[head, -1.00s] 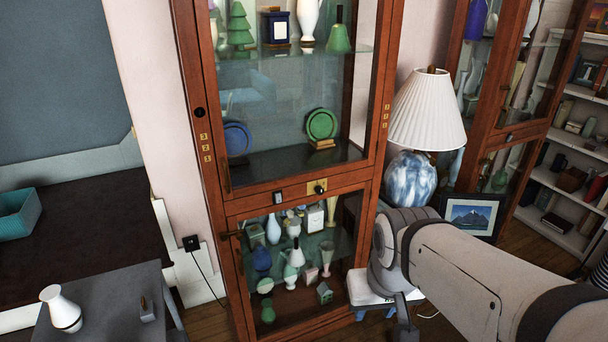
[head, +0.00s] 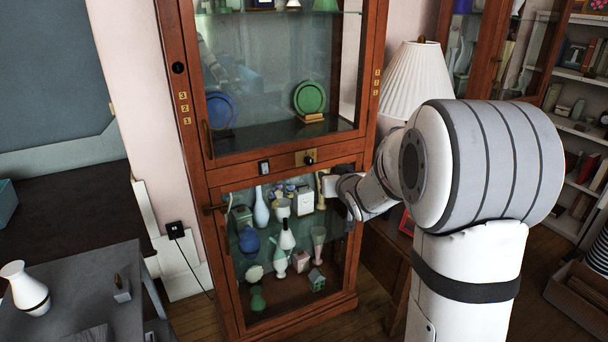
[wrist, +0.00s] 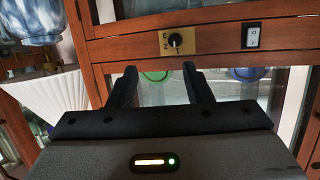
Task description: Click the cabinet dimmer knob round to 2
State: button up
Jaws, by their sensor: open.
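The dimmer knob (head: 309,160) is a small dark knob on a brass plate (head: 298,160), set in the wooden rail between the cabinet's upper and lower glass doors. In the wrist view, which is turned upside down, the black knob (wrist: 175,40) has a pale pointer mark. Digits 3, 2 and 1 sit around it on the brass plate (wrist: 188,47); which digit the pointer meets is too small to tell. My gripper (wrist: 160,72) is open and empty, its two dark fingers apart from the knob. In the head view my gripper (head: 350,200) is in front of the cabinet, below and right of the knob.
A rocker switch (head: 263,167) is beside the knob, also in the wrist view (wrist: 252,37). The lower glass door (head: 275,290) has a handle at its left. A white-shaded lamp (head: 413,85) stands right. A grey table (head: 90,290) with a vase is left.

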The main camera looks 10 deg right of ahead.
aim_at(310, 163)
jog(key=w+a+f+t+y, duration=0.1)
jog(key=w, duration=0.3)
jog(key=w+a+f+n+t+y+b, duration=0.1)
jog(key=w, duration=0.3)
jog(key=w+a+f+y+b, duration=0.1)
jog(key=w, duration=0.3)
jog(key=shift+w+a+f+t, duration=0.2)
jog(key=shift+w+f+t, duration=0.1)
jog(key=shift+f+t, duration=0.1)
jog(key=shift+r, duration=0.1)
